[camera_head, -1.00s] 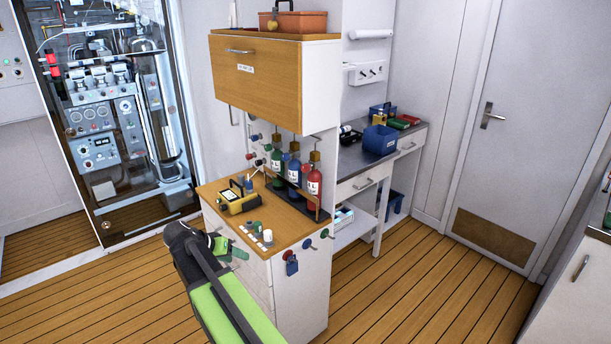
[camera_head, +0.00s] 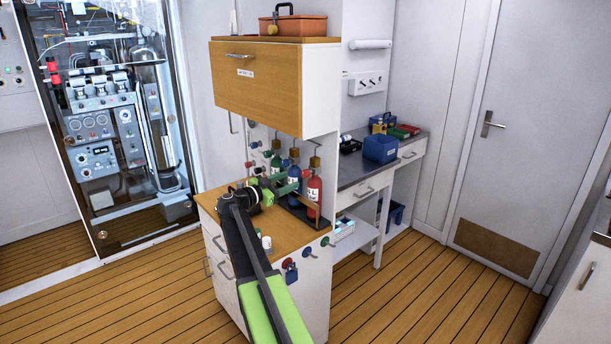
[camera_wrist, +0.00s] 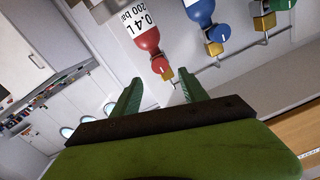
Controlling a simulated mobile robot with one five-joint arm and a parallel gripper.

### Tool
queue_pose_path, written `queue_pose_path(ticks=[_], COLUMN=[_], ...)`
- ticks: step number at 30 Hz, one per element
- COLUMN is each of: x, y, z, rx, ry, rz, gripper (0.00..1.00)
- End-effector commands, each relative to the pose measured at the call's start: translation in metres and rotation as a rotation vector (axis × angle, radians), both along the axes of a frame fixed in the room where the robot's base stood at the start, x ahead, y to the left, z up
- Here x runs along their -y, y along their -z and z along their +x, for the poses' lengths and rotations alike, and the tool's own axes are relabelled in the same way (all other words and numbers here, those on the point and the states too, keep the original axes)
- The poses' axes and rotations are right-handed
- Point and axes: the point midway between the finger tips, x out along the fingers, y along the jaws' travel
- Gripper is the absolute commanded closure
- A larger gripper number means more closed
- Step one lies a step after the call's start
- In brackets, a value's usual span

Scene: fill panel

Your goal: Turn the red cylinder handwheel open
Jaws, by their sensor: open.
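The red cylinder (camera_head: 314,192) stands at the right end of a row on the counter, beside the blue cylinder (camera_head: 293,178) and the green cylinder (camera_head: 275,163). In the wrist view the red cylinder (camera_wrist: 138,25) appears upside down with a white label. Its red handwheel (camera_wrist: 160,65) shows at its neck, beside a brass valve part. My gripper (camera_wrist: 160,88) is open; its two green fingers point toward the red handwheel, which lies beyond the tips, apart from them. In the head view my gripper (camera_head: 281,187) is over the counter, in front of the cylinders. The red handwheel is not clear there.
A wooden wall cabinet (camera_head: 258,85) hangs above the cylinders. A dark rail runs before the bottles. The wrist view shows a blue handwheel (camera_wrist: 217,33) close to the red one. A blue box (camera_head: 380,148) stands on the desk at right. The floor is clear.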

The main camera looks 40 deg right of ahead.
Motion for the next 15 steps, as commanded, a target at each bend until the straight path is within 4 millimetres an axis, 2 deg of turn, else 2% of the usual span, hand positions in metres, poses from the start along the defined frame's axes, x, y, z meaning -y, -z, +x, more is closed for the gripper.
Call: queue_pose_path(ticks=[1, 6, 10, 15], x=[0.014, 0.054, 0.075, 0.088], y=[0.0, 0.0, 0.0, 0.0], z=[0.0, -0.001, -0.002, -0.003], rx=[0.0, 0.0, -0.001, -0.001], ry=[0.003, 0.003, 0.002, 0.001], rz=[0.0, 0.001, 0.001, 0.001], gripper=[0.49, 0.49, 0.49, 0.49])
